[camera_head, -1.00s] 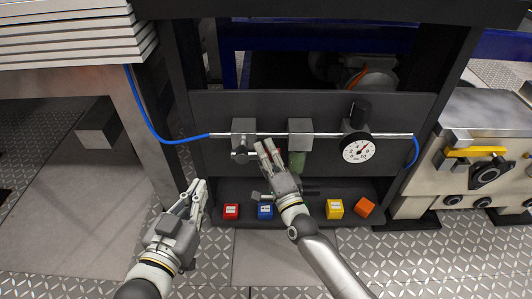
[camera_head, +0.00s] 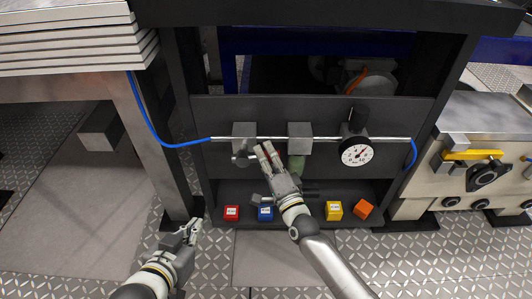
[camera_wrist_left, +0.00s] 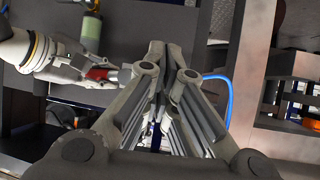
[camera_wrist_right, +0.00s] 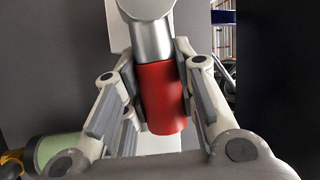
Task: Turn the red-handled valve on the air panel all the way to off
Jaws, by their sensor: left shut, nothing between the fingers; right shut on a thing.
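The air panel (camera_head: 220,171) is a dark plate with a metal pipe across it. The valve has a grey block (camera_head: 244,130) on the left part of the pipe. Its red handle (camera_wrist_right: 163,98) fills the middle of the right wrist view, joined to a silver stem. My right gripper (camera_head: 264,151) is shut on the red handle, fingers on both sides; in the head view it largely covers the handle. The red handle also shows in the left wrist view (camera_wrist_left: 98,73). My left gripper (camera_head: 191,229) is shut and empty, low and left of the panel.
A second block (camera_head: 300,130) with a green bowl (camera_head: 297,163) and a round gauge (camera_head: 357,151) sit further right. Red (camera_head: 231,213), blue (camera_head: 265,213), yellow (camera_head: 334,211) and orange (camera_head: 363,208) blocks stand on the ledge below. A blue hose (camera_head: 146,112) runs at left.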

